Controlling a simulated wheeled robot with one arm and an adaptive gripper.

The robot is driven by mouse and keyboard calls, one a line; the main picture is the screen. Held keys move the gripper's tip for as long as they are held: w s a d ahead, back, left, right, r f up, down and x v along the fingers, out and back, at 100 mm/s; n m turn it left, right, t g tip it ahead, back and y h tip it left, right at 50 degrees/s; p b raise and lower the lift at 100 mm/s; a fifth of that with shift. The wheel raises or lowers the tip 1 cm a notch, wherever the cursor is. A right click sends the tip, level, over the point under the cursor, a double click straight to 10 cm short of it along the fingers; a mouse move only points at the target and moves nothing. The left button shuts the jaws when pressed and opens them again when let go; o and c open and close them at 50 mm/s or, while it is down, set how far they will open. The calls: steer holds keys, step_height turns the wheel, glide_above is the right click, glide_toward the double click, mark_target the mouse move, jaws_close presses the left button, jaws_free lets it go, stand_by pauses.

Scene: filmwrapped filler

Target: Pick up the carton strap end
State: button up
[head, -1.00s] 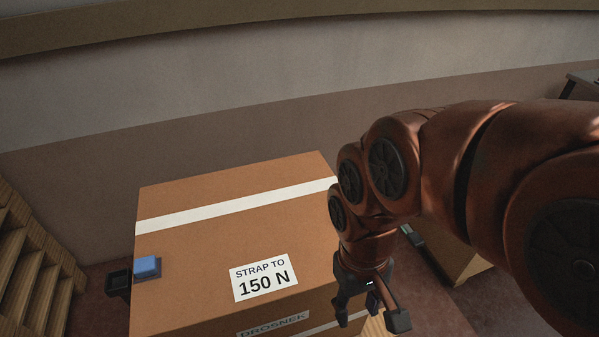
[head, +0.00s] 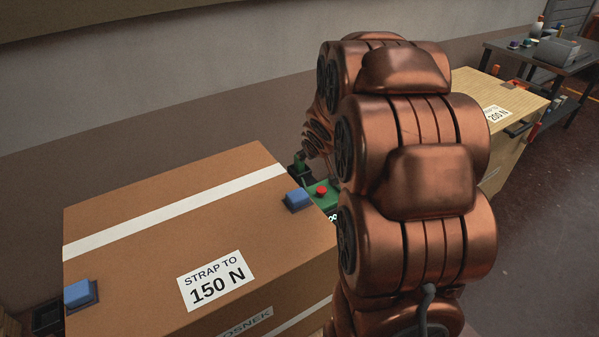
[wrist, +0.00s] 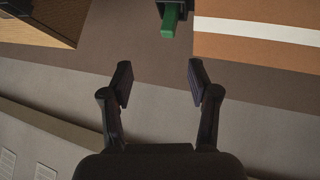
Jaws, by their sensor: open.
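The brown carton (head: 120,235) carries a white band (head: 180,208) across its top and a "STRAP TO 150 N" label. At its far right side, a small green piece (head: 299,164) stands in a dark holder, partly hidden by my arm. In the wrist view, a green block (wrist: 170,22) in a dark holder shows at the top edge, beside the carton (wrist: 260,52); it may be the strap end, but I cannot tell for sure. My gripper (wrist: 158,82) is open and empty, its fingers apart and short of the green block. In the head view my arm hides the fingers.
A blue block (head: 298,199) and a green box with a red button (head: 321,190) sit at the carton's right edge; another blue block (head: 78,293) sits at its left. A wooden crate (head: 500,95) stands to the right, a cluttered table (head: 535,52) beyond. The wall is close behind.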

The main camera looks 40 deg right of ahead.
mark_target(299, 165)
steer(key=shift+w+d+f+n+t+y+b, duration=0.2)
steer(key=shift+w+d+f+t+y+b, duration=0.5)
steer(key=shift+w+f, duration=1.4)
steer(key=shift+w+d+f+n+t+y+b, duration=0.2)
steer(key=shift+w+d+f+t+y+b, duration=0.55)
steer(key=shift+w+f, duration=1.4)
steer(key=shift+w+d+f+n+t+y+b, duration=0.3)
steer(key=shift+w+d+f+t, duration=0.7)
steer(key=shift+w+f, duration=1.1)
steer(key=shift+w+d+r, duration=0.1)
steer(key=shift+w+d, duration=0.05)
steer(key=shift+w, duration=0.2)
steer(key=shift+c, duration=0.3)
jaws_close()
